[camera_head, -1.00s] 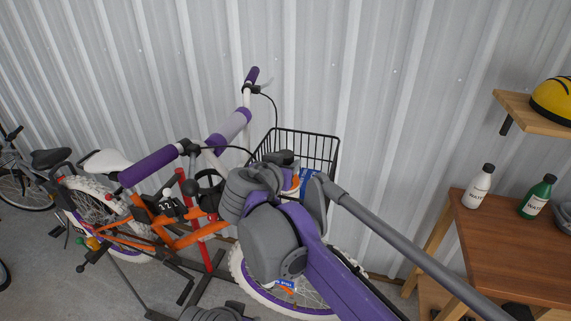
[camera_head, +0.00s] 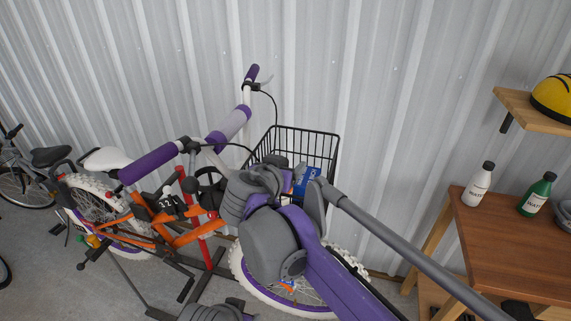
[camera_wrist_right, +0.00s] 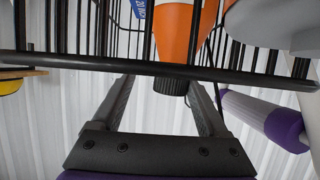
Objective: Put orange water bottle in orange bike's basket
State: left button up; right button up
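The orange bike (camera_head: 180,235) stands on the left with its black wire basket (camera_head: 330,152) in front of the handlebar. In the head view my right gripper (camera_head: 280,163) is at the basket, largely hidden by my wrist. My left gripper is not in view.
A blue item (camera_head: 307,180) shows in the basket beside my gripper. A wooden table (camera_head: 510,240) at right holds a white bottle (camera_head: 478,186) and a green bottle (camera_head: 536,196). A shelf above holds a yellow helmet (camera_head: 555,98). The corrugated wall is close behind the basket.

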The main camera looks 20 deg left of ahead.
jog(key=shift+r, duration=0.2)
jog(key=v, duration=1.2)
jog(key=shift+r, duration=0.45)
